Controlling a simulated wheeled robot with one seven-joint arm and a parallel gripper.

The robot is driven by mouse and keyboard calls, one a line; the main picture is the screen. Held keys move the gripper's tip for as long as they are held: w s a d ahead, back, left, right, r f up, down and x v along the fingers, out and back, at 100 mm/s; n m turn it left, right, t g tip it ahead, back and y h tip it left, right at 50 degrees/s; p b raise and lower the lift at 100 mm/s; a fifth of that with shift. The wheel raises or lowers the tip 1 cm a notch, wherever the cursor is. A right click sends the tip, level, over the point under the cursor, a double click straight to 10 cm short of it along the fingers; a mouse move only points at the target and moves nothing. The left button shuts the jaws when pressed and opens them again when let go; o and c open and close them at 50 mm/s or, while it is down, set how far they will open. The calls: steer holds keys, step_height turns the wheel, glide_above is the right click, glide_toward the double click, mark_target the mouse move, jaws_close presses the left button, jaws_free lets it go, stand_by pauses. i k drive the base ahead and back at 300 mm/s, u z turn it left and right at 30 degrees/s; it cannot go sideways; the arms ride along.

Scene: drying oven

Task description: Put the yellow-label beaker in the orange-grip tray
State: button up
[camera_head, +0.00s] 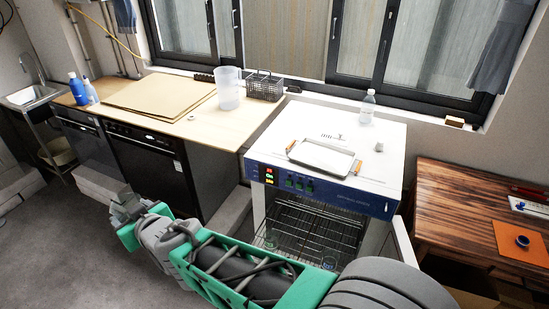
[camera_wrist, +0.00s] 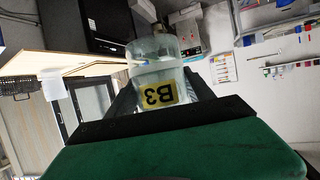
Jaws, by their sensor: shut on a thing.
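The yellow-label beaker (camera_wrist: 160,65) is clear glass with a yellow label reading B3, which shows upside down in the wrist view. My gripper (camera_wrist: 165,100) is shut on it, its dark fingers on both sides. In the head view my gripper (camera_head: 126,207) is at the left, over the floor in front of the black cabinets; the beaker is hard to make out there. The orange-grip tray (camera_head: 322,158) is a shallow silver tray with two orange grips. It lies empty on top of the white oven, to the right of and far from my gripper.
The oven (camera_head: 395,140) has its chamber open, with wire racks and glassware (camera_head: 328,262) inside. A clear bottle (camera_head: 367,108) and a small grey object (camera_head: 379,147) stand near the tray. A pitcher (camera_head: 229,88) and wire basket (camera_head: 264,87) stand on the left counter.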

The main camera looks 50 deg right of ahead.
mark_target(324, 157)
steer(key=z, duration=1.5)
steer(key=i, duration=1.05)
steer(key=u, duration=1.25)
